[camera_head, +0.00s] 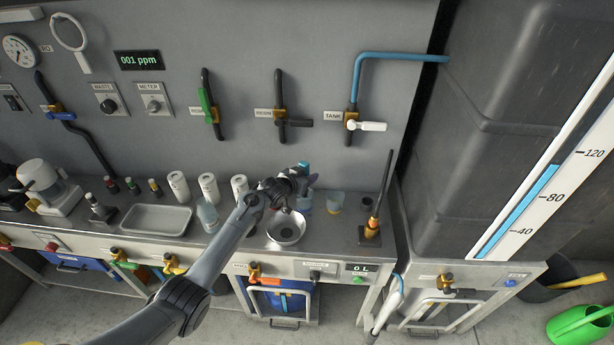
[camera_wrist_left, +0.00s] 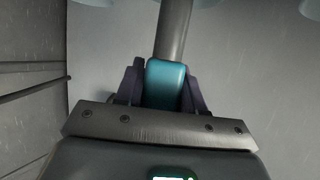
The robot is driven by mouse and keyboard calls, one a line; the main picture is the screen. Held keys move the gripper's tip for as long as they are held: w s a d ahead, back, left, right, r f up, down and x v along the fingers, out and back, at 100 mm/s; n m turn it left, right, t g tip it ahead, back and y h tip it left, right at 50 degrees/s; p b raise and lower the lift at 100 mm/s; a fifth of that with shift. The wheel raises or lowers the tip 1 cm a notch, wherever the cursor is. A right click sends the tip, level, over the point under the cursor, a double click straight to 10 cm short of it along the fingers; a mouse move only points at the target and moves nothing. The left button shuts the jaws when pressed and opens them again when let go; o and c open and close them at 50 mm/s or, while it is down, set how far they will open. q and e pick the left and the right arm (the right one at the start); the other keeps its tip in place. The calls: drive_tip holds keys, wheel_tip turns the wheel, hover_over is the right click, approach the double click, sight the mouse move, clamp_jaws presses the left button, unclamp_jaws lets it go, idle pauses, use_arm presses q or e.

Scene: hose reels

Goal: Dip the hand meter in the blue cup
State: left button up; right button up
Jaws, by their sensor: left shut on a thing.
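My left gripper (camera_head: 299,178) is over the back of the bench, shut on the teal hand meter (camera_head: 304,166). In the left wrist view the meter's teal body (camera_wrist_left: 165,84) sits between the dark fingers (camera_wrist_left: 165,97), and its grey shaft (camera_wrist_left: 173,30) extends away from them. A bluish cup (camera_head: 305,204) stands just below the gripper, partly hidden by it. I cannot tell whether the meter's tip is inside the cup. My right gripper is not in view.
A metal bowl (camera_head: 286,229) is in front of the gripper. A clear cup with yellowish contents (camera_head: 335,203) stands to the right, with a dark upright rod on a stand (camera_head: 371,234) beyond it. White canisters (camera_head: 208,188) and a grey tray (camera_head: 155,219) are to the left.

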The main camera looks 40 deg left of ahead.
sight(302, 167)
use_arm(q)
drive_tip(key=shift+r+p, duration=0.95)
drive_tip(key=shift+r, duration=0.3)
drive_tip(key=shift+r+p, duration=1.25)
drive_tip(key=shift+p, duration=0.05)
drive_tip(key=s+d, duration=1.9)
drive_tip(key=d, duration=0.5)
drive_tip(key=s+r+p, duration=0.3)
drive_tip(key=r+p, duration=0.6)
drive_tip(key=s+r+p, duration=0.3)
drive_tip(key=r+p, duration=0.5)
drive_tip(key=p, duration=0.2)
drive_tip(key=s+r+p, duration=0.3)
drive_tip(key=r+p, duration=0.6)
drive_tip(key=p, duration=0.1)
drive_tip(key=shift+s+d+r+m+h, duration=0.2)
drive_tip(key=shift+s+r+m+h, duration=0.1)
drive_tip(key=shift+r+h, duration=0.1)
drive_tip(key=shift+w, duration=0.1)
